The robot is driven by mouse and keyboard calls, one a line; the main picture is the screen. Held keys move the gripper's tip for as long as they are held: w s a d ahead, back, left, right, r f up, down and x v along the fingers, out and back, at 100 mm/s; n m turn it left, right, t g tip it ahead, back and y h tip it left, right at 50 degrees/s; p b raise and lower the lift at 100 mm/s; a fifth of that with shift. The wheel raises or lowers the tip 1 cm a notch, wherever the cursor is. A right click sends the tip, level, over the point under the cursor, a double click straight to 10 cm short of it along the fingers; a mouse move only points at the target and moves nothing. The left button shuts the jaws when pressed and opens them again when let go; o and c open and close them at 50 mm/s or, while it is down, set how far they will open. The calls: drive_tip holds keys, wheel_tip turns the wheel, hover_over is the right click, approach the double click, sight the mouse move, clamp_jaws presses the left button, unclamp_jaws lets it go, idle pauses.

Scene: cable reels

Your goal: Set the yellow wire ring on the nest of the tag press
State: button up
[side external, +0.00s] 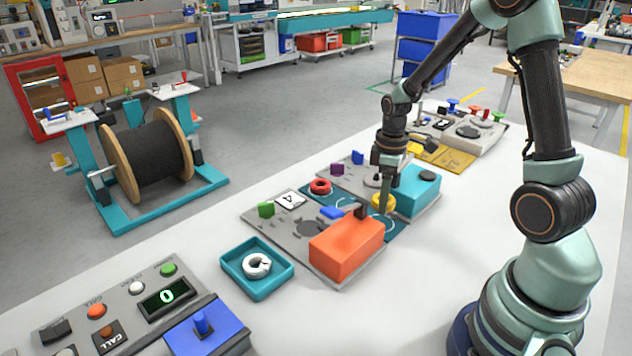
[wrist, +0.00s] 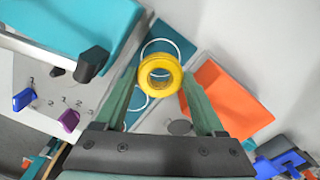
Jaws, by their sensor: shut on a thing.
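The yellow wire ring (side external: 383,203) is between the fingers of my gripper (side external: 384,194). In the wrist view the yellow ring (wrist: 159,74) is upright to the camera, its hole showing, with my gripper's green fingertips (wrist: 160,78) closed on its two sides. It is over or on a dark teal mat (wrist: 168,90) with white circles; I cannot tell whether it touches. A teal block (side external: 415,192) stands behind. Which is the tag press is unclear.
A teal tray (side external: 284,284) holds a white ring (side external: 257,265). A control panel with a blue block (side external: 205,332) is at the front left.

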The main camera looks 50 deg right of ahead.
drive_tip(key=shift+r, duration=1.2)
drive_tip(key=shift+r, duration=0.1)
wheel_tip(320, 180, up, 5)
drive_tip(key=w+a+n, duration=0.6)
drive_tip(key=w+a, duration=0.5)
drive_tip(key=a, duration=0.2)
drive_tip(key=shift+a+f, duration=0.15)
drive_tip(key=shift+f, duration=2.35)
drive_tip(key=shift+a+f, duration=0.15)
drive_tip(key=shift+f, duration=2.3)
drive_tip(key=shift+f, duration=0.15)
